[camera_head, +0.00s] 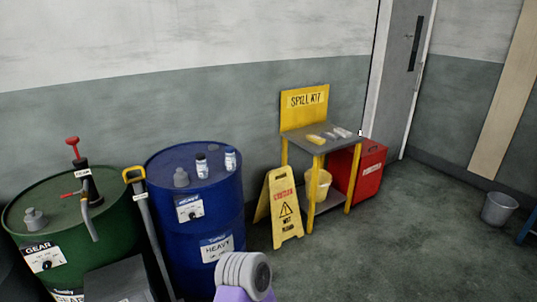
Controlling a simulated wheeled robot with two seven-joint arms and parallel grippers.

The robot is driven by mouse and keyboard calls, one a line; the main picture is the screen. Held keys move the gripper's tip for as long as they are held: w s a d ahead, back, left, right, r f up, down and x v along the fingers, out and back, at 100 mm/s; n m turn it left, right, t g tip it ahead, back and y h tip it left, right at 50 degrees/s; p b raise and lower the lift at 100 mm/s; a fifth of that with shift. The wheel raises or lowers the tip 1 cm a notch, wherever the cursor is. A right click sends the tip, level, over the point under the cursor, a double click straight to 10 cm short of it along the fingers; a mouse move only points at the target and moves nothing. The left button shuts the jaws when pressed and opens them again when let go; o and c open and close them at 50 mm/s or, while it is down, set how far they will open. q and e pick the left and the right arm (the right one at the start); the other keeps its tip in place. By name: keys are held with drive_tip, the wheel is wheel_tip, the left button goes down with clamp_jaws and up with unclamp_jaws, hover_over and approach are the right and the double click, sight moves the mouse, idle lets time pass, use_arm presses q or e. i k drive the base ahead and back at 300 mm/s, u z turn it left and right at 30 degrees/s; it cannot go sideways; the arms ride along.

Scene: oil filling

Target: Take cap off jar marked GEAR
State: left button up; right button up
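Two small jars with pale labels stand on top of the blue drum: a left jar (201,166) with a dark top and a right jar (230,161) with a light top. Their labels are too small to read, so I cannot tell which, if either, is marked GEAR. The word GEAR shows on the labels of the green drum (100,222) at the left. Neither of my grippers is in view. A grey ridged and purple part, likely of my own arm, shows at the bottom centre.
The blue drum (222,206) is labelled HEAVY. A red-handled pump (87,188) rises from the green drum. Grey fittings sit on both drums. A yellow wet-floor sign (285,208) and spill kit stand (317,142) are right of the drums. Open floor lies at the right.

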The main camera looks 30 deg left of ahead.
sight(202, 169)
drive_tip(key=u, duration=0.15)
drive_tip(key=i, duration=2.25)
drive_tip(key=u, duration=1.45)
drive_tip(key=i, duration=1.3)
drive_tip(key=u, duration=1.5)
drive_tip(key=i, duration=0.3)
drive_tip(key=u, duration=0.1)
